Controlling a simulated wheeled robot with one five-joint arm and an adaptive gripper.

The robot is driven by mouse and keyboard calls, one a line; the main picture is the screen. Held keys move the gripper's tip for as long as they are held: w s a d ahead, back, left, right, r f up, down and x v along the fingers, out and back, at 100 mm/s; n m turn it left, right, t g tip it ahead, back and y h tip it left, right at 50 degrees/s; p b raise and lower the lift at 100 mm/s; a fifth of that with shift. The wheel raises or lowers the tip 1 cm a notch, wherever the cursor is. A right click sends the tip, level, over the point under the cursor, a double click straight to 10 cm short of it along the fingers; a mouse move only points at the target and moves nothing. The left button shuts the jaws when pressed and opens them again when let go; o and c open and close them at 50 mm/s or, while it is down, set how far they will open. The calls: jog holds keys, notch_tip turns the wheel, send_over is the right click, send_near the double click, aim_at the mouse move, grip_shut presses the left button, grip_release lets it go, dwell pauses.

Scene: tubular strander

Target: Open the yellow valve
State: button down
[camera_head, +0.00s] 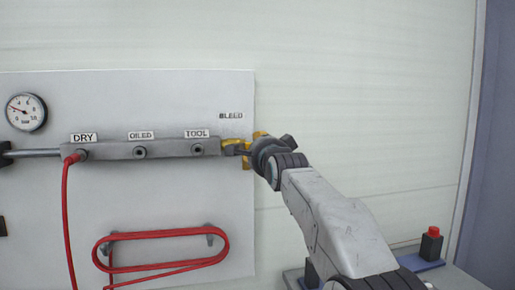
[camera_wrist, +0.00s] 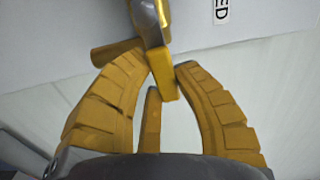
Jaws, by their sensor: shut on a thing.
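The yellow valve (camera_wrist: 161,67) is at the right end of a grey manifold, below the BLEED label. In the wrist view its bright yellow part hangs from a grey fitting, between my two ochre fingers. My gripper (camera_wrist: 164,62) is shut on this yellow part near the fingertips. A narrow ochre piece (camera_wrist: 151,120) stands between the fingers; I cannot tell what it is. In the head view my gripper (camera_head: 247,147) reaches the manifold's end from the right. My wrist and fingers hide much of the valve there, and its exact handle angle is unclear.
The manifold (camera_head: 110,151) has DRY, OILED and TOOL ports on a pale wall panel (camera_head: 170,95). A red hose (camera_head: 67,205) is plugged in at DRY. A coiled red hose (camera_head: 160,235) hangs below. A gauge (camera_head: 26,112) is at the left. The wall right of the panel is bare.

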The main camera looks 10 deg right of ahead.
jog(key=shift+f+m, duration=0.25)
jog(key=shift+m, duration=0.05)
dwell(0.4)
jog(key=c, duration=0.9)
grip_release()
jog(key=shift+s, duration=0.1)
jog(key=shift+s+a, duration=0.1)
jog(key=shift+s, duration=5.8)
